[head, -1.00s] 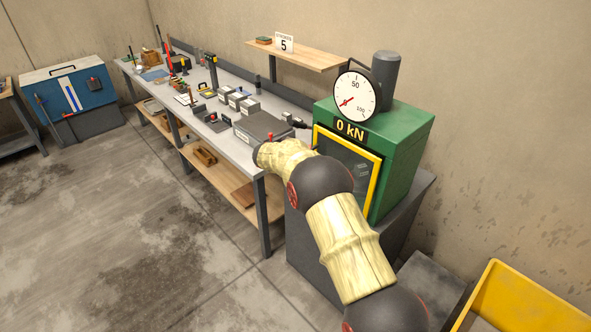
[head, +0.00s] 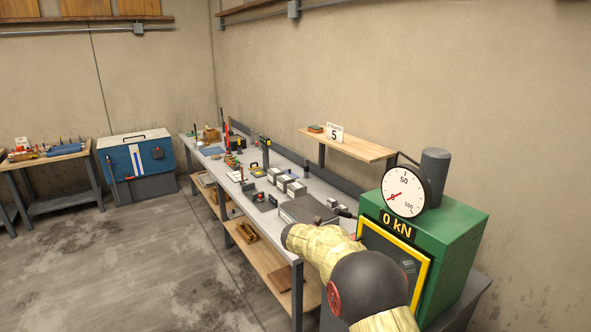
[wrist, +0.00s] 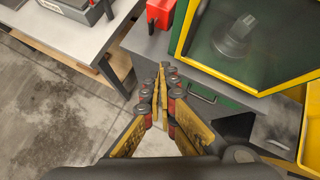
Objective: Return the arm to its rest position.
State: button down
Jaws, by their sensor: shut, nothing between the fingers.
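My arm (head: 360,285) reaches in from the bottom right of the head view, in front of the green testing machine (head: 462,225). My gripper is hidden in the head view. In the wrist view my gripper (wrist: 162,72) is shut with its fingertips together and nothing between them. Below and beyond it show the floor, the grey cabinet front and the bench edge. The fingers are apart from the machine's yellow-framed door (wrist: 255,85), which is to their right.
A long workbench (head: 243,187) with small blocks and tools runs along the wall. A shelf (head: 350,143) with a "5" sign is above it. A blue cabinet (head: 140,165) stands at the back left. A red box (wrist: 160,12) is near the fingers. The left floor is clear.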

jog(key=w+a+n+t+y, duration=0.1)
jog(key=a+n+t+y, duration=0.3)
jog(key=a+n, duration=0.75)
jog(key=s+a+r+n+g+y+b, duration=0.1)
jog(key=s+a+r+n+g+y, duration=0.15)
jog(key=s+n, duration=0.6)
jog(key=s+a+r+n+g+y+b, duration=0.15)
jog(key=s+n+y, duration=0.25)
jog(key=s+n, duration=0.5)
jog(key=s+d+r+n+h+b, duration=0.1)
jog(key=s+d+n, duration=0.3)
jog(key=s, duration=0.9)
jog(key=s+d+r+n+g+h+b, duration=0.1)
jog(key=s+d+n+h+b, duration=0.1)
jog(key=s+d, duration=0.8)
jog(key=s+d+r+n+h+b, duration=0.1)
jog(key=s+d+n+b, duration=0.3)
jog(key=s, duration=1.2)
jog(key=d+n+h, duration=0.1)
jog(key=d+n, duration=0.1)
jog(key=d, duration=0.1)
jog(key=shift+s+d+r+n+g, duration=0.2)
jog(key=shift+s+r+n+g, duration=0.1)
jog(key=shift+s+n+g, duration=0.1)
